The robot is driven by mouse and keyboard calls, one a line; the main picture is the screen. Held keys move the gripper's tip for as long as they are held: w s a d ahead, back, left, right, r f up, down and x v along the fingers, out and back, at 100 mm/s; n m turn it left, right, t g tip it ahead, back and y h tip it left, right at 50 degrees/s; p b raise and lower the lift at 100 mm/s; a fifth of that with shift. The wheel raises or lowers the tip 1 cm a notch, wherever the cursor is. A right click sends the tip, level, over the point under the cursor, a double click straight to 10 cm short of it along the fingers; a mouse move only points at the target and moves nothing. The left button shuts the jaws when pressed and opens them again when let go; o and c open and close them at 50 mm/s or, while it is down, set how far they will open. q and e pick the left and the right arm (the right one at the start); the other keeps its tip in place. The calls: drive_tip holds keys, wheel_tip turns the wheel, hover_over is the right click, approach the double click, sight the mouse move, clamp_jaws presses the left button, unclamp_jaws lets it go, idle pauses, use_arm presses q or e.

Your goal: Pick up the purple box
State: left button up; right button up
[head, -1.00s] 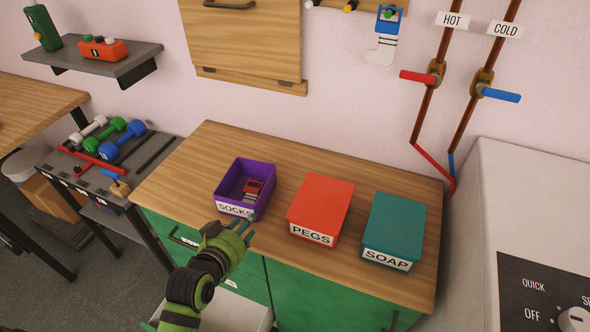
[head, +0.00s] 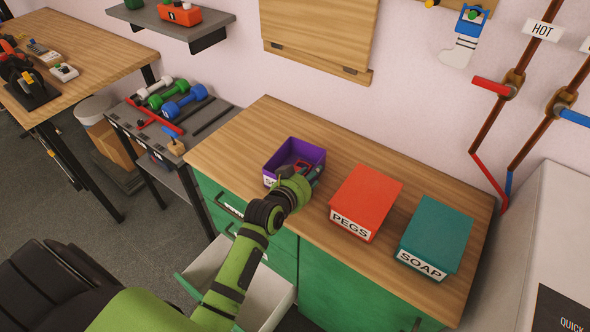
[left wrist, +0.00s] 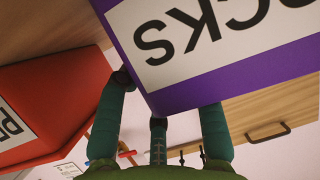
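The purple box (head: 305,149), open at the top, stands on the wooden counter left of the red PEGS box. My left gripper (head: 306,174) is at its front right corner and covers part of its label and contents. In the left wrist view the purple box (left wrist: 185,92) fills the upper middle, its SOCKS label very close. The gripper's fingers (left wrist: 160,120) are spread around the box's corner; whether they touch it is unclear. My right gripper is not in view.
The red PEGS box (head: 366,202) and teal SOAP box (head: 436,236) stand to the right on the counter (head: 250,140). An open drawer (head: 262,285) is below my arm. A rack of dumbbells (head: 172,100) stands left. The counter left of the purple box is clear.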

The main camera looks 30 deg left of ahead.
use_arm(q)
drive_tip(key=shift+x, duration=0.95)
drive_tip(key=shift+s, duration=0.1)
clamp_jaws()
drive_tip(key=shift+r, duration=0.1)
